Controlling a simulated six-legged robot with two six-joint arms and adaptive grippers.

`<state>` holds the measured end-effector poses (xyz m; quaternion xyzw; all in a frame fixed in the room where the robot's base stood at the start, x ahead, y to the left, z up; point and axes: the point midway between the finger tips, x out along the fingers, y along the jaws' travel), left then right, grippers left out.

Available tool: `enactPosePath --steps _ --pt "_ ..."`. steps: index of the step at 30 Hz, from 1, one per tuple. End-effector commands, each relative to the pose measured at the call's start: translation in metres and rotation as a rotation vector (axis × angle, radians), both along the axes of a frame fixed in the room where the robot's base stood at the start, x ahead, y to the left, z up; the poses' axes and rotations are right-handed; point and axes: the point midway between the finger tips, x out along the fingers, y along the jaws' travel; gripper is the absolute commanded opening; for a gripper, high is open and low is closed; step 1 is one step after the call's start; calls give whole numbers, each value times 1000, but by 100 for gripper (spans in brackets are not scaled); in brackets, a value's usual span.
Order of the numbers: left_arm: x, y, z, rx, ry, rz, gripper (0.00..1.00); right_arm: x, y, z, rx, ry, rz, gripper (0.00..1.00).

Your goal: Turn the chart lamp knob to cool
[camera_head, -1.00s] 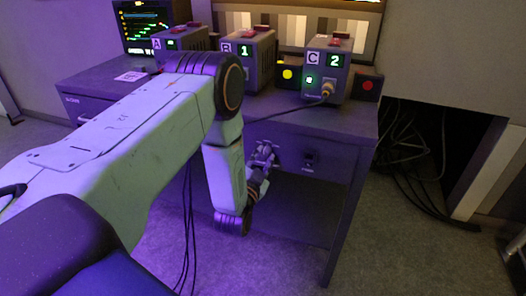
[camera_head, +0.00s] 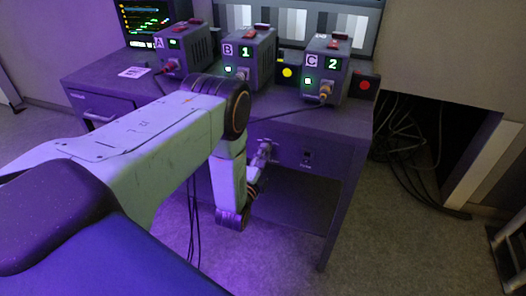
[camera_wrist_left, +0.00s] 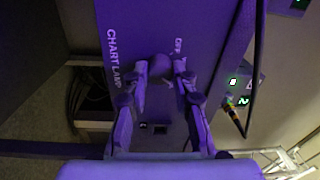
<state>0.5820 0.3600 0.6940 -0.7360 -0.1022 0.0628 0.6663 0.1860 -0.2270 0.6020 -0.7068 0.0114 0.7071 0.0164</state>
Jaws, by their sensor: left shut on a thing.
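The chart lamp knob (camera_wrist_left: 161,67) is a dark round knob on the desk's front panel, beside the printed words CHART LAMP (camera_wrist_left: 113,58). My left gripper (camera_wrist_left: 160,77) has a finger on each side of it and is shut on it. In the head view my left gripper (camera_head: 266,148) is at the drawer-height panel, and my arm and fingers hide the knob there. The knob's pointer cannot be made out. A grey-step chart (camera_head: 294,24) above the desk shows neutral white and grey patches. My right gripper is not in view.
Boxes A (camera_head: 183,52), B (camera_head: 248,58) and C (camera_head: 327,72) stand on the desk (camera_head: 285,118). A small socket or switch (camera_head: 306,155) sits right of my gripper. Loose black cables (camera_head: 403,150) hang at the right. Floor in front is open.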

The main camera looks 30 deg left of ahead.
Motion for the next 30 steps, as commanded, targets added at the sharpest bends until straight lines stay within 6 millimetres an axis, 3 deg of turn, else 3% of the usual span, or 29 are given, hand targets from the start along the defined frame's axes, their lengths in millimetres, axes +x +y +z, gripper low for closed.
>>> enactPosePath --steps 12,29,30 --pt "-2 0 -2 176 50 -2 0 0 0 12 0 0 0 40" --pt "-2 0 -3 202 57 -2 0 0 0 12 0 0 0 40" --pt "-2 0 -3 202 57 -2 28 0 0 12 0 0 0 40"
